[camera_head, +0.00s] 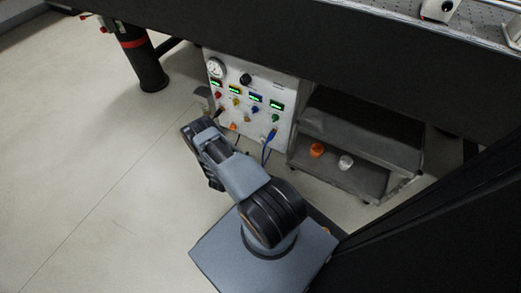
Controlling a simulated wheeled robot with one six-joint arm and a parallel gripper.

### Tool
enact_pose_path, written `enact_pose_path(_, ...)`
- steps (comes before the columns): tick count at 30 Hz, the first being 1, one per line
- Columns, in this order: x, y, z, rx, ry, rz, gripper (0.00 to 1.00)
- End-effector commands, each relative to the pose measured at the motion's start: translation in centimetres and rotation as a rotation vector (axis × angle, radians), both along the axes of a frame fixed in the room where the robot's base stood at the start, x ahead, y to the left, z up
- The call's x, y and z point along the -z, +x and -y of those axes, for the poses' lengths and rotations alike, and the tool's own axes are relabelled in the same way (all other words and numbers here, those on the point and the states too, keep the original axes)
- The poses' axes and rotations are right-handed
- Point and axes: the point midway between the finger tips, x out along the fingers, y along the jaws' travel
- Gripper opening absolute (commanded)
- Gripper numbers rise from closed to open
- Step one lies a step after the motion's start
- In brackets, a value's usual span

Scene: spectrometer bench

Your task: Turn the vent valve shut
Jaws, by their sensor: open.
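A white control panel (285,93) stands under the bench. It carries a round gauge (215,68), a black knob (246,79), several green-lit displays and rows of small coloured fittings. I cannot tell which fitting is the vent valve; its label is too small to read. My arm reaches up from my base toward the panel's lower left. My gripper (216,113) is small and dark at the panel's lower left edge, partly covered by my arm. Its fingertips are hard to make out, and nothing is seen held in it.
Blue cables (268,146) hang from the panel's lower right. A dark grey shelf unit (365,128) stands to the right, with an orange item (317,150) and a white item (346,162) on its lower shelf. A black table leg (146,65) stands at left. The left floor is clear.

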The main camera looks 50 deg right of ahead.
Motion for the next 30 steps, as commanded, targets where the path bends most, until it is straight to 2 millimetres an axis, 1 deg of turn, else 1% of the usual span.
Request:
enact_pose_path(1, 2.0, -1.4, 0.1, 0.016, -0.037, -0.012, 0.62)
enact_pose_path(3, 3.0, -2.8, 0.2, 0.035, -0.078, -0.021, 0.62)
enact_pose_path(6, 3.7, -4.0, 0.3, 0.051, -0.118, -0.029, 0.62)
enact_pose_path(8, 4.0, -4.4, 0.7, 0.057, -0.130, -0.031, 0.62)
enact_pose_path(11, 4.1, -4.4, 1.8, 0.063, -0.138, -0.030, 0.62)
enact_pose_path(14, 4.1, -4.0, 3.5, 0.064, -0.139, -0.031, 0.62)
enact_pose_path(18, 4.2, -3.3, 6.3, 0.064, -0.138, -0.031, 0.62)
enact_pose_path(24, 4.2, -2.4, 9.7, 0.061, -0.138, -0.030, 0.62)
enact_pose_path(30, 4.1, -1.7, 12.2, 0.059, -0.137, -0.031, 0.62)
